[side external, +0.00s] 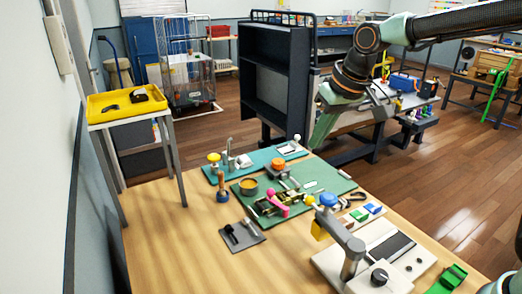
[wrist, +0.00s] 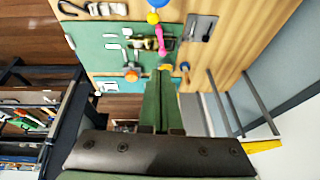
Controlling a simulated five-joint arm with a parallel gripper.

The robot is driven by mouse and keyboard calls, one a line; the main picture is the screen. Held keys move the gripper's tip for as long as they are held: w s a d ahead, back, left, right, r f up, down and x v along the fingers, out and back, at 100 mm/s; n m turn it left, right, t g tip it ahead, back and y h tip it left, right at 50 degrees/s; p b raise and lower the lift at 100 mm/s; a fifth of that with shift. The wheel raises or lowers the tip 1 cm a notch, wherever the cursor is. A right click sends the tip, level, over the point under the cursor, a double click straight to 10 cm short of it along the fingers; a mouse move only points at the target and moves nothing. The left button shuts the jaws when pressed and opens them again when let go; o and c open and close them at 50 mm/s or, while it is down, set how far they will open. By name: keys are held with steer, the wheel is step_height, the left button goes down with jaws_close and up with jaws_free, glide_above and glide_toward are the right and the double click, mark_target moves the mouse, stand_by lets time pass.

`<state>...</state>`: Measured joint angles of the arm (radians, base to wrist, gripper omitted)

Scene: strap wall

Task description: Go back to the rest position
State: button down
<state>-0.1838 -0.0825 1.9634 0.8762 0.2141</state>
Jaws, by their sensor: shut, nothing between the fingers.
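My gripper (side external: 322,128) hangs above the far right side of the wooden table (side external: 180,252) in the side external view, with its green fingers pointing down. In the wrist view my gripper (wrist: 160,78) has its two green fingers together, shut and empty. The fingertips are clear of everything on the table. In the wrist view the green mat (wrist: 110,65) with its fittings lies beyond the fingertips.
A green mat (side external: 318,172) carries a pink part (side external: 279,206) and an orange knob (side external: 278,163). A white device (side external: 385,238) stands at the table's front right. A yellow tray (side external: 128,102) is on a stand at left. A dark open cabinet (side external: 270,80) stands behind.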

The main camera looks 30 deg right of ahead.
steer(key=s+d+t, duration=0.1)
steer(key=s+d, duration=0.6)
steer(key=s, duration=0.5)
steer(key=shift+d+f+h, duration=0.15)
steer(key=shift+d+h, duration=0.05)
steer(key=shift+h, duration=0.2)
steer(key=c, duration=1.1)
jaws_free()
steer(key=shift+s+d, duration=0.1)
steer(key=shift+s, duration=0.1)
steer(key=o, duration=0.5)
steer(key=shift+w+n, duration=0.15)
steer(key=shift+n, duration=0.35)
steer(key=shift+c, duration=0.2)
steer(key=n+g, duration=0.3)
steer(key=n, duration=2)
glide_above(272, 189)
steer(key=s, duration=0.2)
steer(key=s+x, duration=0.2)
steer(key=x, duration=1.8)
steer(key=shift+s+f, duration=0.2)
steer(key=shift+f, duration=0.1)
